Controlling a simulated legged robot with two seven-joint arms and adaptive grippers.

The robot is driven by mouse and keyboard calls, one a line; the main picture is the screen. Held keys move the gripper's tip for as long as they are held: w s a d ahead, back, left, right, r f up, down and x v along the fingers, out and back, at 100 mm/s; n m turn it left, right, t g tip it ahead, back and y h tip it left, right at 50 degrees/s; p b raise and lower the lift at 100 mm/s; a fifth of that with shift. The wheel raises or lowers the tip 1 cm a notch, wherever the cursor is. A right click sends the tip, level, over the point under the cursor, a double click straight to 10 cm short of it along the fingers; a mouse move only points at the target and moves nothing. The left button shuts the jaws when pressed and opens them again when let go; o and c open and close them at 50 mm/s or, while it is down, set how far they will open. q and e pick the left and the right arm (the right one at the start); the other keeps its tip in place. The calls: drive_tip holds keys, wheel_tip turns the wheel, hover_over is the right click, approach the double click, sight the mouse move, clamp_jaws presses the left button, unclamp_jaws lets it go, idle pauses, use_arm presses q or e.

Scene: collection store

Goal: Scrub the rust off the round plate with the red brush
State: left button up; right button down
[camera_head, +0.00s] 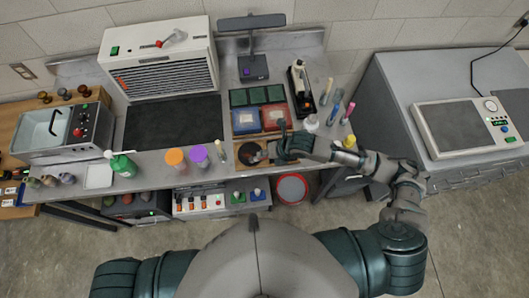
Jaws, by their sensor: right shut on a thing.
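The round plate (246,154) is a dark disc with brownish patches. It lies in a tan square tray (238,167) near the front edge of the bench. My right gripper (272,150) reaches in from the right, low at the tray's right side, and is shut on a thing. The held thing is small and mostly hidden by the fingers; it appears to be the red brush, with its bristle end toward the plate. I cannot tell whether it touches the plate. My left gripper is outside the view.
Behind the tray are blue and red containers (246,119). Orange (175,157) and purple (199,153) lidded jars and a green bottle (123,166) stand left. Upright brushes and bottles (334,106) stand right. A dark mat (172,121) lies clear at back left.

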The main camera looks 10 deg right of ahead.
drive_tip(key=shift+w, duration=3.6)
drive_tip(key=shift+s+d+f+p, duration=0.1)
drive_tip(key=shift+s+d+p, duration=0.15)
drive_tip(key=shift+s, duration=1)
drive_tip(key=shift+s+d+r+p, duration=0.1)
drive_tip(key=shift+s+p, duration=0.3)
drive_tip(key=shift+s, duration=0.9)
drive_tip(key=shift+s+d+f+p, duration=0.1)
drive_tip(key=shift+s+d+p, duration=0.15)
drive_tip(key=shift+s, duration=1)
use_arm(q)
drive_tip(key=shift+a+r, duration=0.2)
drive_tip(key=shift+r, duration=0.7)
use_arm(e)
drive_tip(key=shift+r, duration=3)
drive_tip(key=shift+w+r, duration=0.1)
drive_tip(key=shift+r, duration=1.45)
